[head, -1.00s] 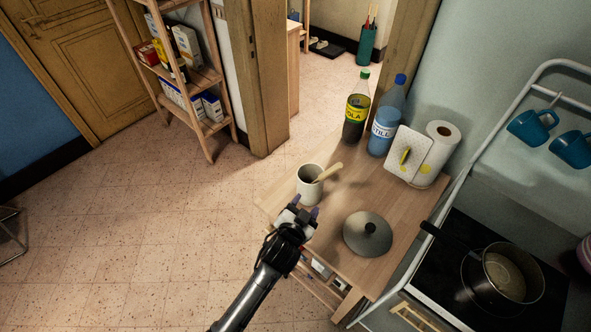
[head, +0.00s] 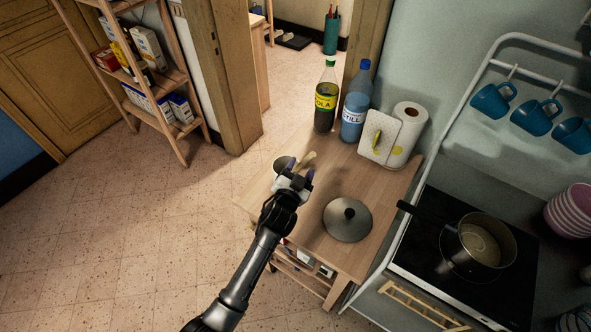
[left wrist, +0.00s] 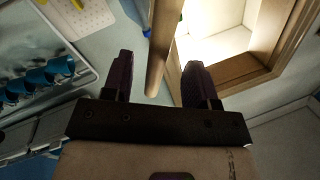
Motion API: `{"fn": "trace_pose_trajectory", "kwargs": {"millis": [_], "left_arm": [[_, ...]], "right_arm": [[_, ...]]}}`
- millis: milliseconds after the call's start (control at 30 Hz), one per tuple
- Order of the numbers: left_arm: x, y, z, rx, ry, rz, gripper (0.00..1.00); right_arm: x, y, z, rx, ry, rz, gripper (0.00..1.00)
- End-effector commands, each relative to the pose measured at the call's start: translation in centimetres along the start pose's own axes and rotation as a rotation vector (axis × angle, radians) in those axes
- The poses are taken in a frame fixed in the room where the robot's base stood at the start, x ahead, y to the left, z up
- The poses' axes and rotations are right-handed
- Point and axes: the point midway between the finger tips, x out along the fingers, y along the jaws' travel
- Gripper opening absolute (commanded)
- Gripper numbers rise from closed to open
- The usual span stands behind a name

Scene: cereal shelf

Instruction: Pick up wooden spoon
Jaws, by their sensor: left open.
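In the left wrist view, the spoon's pale handle (left wrist: 163,45) reaches down between the two dark fingers of my left gripper (left wrist: 158,78). Gaps show on both sides, and the fingers are not closed on it. The spoon's lower end is hidden. My right gripper is not in view.
A metal lid (head: 347,219) lies near my left arm on the table (head: 325,260). A pot (head: 478,250) sits on the stove at right.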

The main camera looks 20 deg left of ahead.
Motion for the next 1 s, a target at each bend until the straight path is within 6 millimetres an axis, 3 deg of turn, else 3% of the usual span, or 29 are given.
{"fn": "trace_pose_trajectory", "kwargs": {"millis": [433,800,1000], "left_arm": [[4.6,0.2,0.2,-0.002,0.001,-0.001,0.53],[5.2,0.2,0.2,-0.001,0.000,0.000,0.53],[5.2,0.2,0.2,-0.001,0.000,0.000,0.34]], "right_arm": [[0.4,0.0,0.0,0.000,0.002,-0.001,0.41],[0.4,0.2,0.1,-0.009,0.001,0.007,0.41],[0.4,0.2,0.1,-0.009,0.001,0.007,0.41]]}}
